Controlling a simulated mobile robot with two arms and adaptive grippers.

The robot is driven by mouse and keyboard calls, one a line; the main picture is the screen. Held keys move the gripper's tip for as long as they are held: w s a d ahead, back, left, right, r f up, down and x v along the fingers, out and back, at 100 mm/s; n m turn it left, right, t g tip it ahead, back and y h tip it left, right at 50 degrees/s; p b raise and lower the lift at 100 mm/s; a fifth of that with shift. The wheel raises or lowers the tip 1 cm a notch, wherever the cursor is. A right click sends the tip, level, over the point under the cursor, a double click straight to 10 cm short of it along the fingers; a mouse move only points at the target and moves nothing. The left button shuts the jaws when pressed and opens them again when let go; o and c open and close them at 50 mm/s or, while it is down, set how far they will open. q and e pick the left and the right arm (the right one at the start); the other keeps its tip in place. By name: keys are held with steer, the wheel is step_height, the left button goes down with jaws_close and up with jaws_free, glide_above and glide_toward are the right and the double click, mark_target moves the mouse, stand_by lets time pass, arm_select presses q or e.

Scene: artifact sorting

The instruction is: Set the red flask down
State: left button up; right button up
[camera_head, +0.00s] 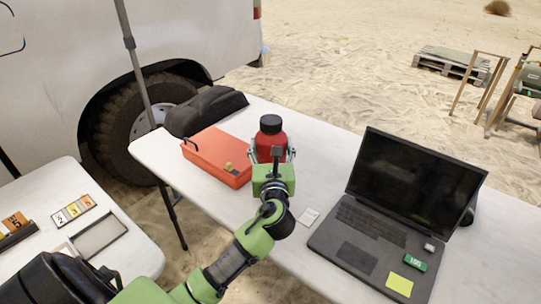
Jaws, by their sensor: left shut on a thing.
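The red flask (270,138) with a black cap stands upright over the white table, just right of the red box. My left gripper (272,156) reaches it from the near side and is shut around its body. The gripper hides the flask's lower part, so I cannot tell whether its base touches the table (322,162). My right gripper is not in view.
A red-orange box (217,156) and a dark bag (206,111) lie left of the flask. An open laptop (390,205) fills the table's right part. A second table (130,255) with number cards and a tray stands at lower left.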

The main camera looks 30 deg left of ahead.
arm_select(q)
steer(key=shift+a+f, duration=0.1)
steer(key=shift+f, duration=1.35)
steer(key=o, duration=2.1)
steer(key=shift+f, duration=0.25)
steer(key=b+v, duration=0.1)
steer(key=v, duration=1.1)
steer(key=shift+r, duration=0.15)
